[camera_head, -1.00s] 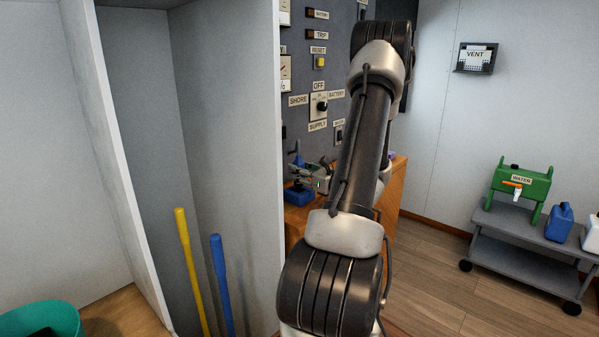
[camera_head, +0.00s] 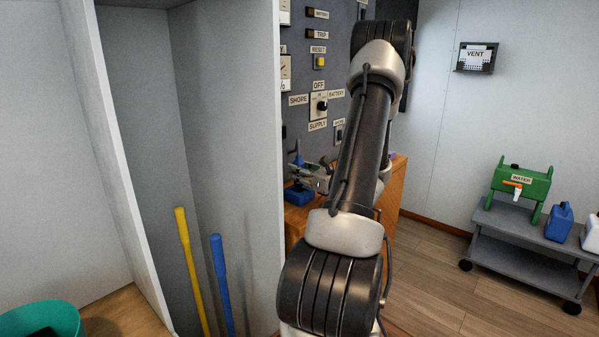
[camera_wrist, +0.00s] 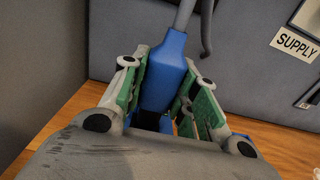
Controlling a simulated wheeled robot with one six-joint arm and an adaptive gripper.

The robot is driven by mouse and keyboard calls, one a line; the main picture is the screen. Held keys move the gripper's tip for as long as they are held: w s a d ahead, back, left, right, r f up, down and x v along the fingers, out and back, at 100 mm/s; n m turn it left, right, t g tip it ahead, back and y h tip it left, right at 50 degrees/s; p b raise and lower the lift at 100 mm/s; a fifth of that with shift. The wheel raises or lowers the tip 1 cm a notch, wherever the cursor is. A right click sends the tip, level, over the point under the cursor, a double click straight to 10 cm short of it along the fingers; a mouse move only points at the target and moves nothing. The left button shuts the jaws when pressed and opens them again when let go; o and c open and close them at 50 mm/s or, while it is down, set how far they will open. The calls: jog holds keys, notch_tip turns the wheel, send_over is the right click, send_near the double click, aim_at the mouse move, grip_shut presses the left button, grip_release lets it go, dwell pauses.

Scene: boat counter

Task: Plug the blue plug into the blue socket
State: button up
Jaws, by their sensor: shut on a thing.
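The blue plug (camera_wrist: 163,78) stands roughly upright between the green-padded fingers of my gripper (camera_wrist: 160,98) in the wrist view, its grey cable rising from the top. In the head view the plug (camera_head: 298,158) shows small above my gripper (camera_head: 306,178). My gripper is shut on the plug. The blue socket (camera_head: 297,196) is a blue block on the wooden counter, directly below my gripper. In the wrist view a little blue shows low between and beside the fingers. The plug's lower end is hidden, so I cannot tell whether it is in the socket.
A grey switch panel (camera_head: 335,60) with labels and knobs rises behind the counter (camera_head: 386,207). A white partition (camera_head: 240,150) stands close on the left, with yellow (camera_head: 190,265) and blue (camera_head: 221,280) handles before it. The floor at right is clear up to a grey cart (camera_head: 525,245).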

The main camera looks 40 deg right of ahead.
jog(key=shift+f, duration=2)
jog(key=o, duration=1.1)
jog(key=s, duration=0.8)
jog(key=s+d, duration=0.1)
jog(key=s, duration=0.3)
